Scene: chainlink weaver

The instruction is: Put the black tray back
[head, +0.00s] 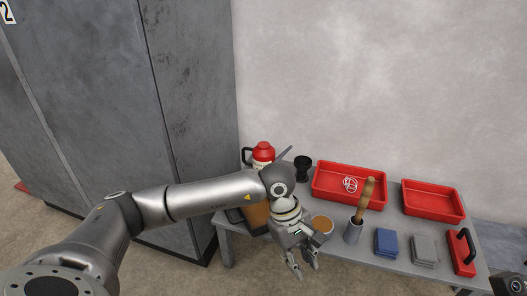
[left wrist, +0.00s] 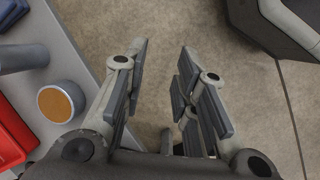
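I see no black tray in either view. My left gripper (head: 303,266) hangs in front of the bench's front edge, pointing down. In the left wrist view its fingers (left wrist: 162,60) are apart with only bare floor between them, so it is open and empty. Two trays on the bench are red: a larger red tray (head: 334,196) with a white coil in it, and a smaller red tray (head: 428,204) to its right. My left forearm hides part of the bench's left end. My right gripper does not show.
The grey bench (head: 393,262) also holds a red-topped jug (head: 263,152), a black cup (head: 303,164), a cork-topped round piece (head: 321,224), a wooden-handled tool (head: 366,198) in a grey holder, blue cloths (head: 386,241) and grey cloths (head: 424,248). A tall grey cabinet (head: 190,90) stands left.

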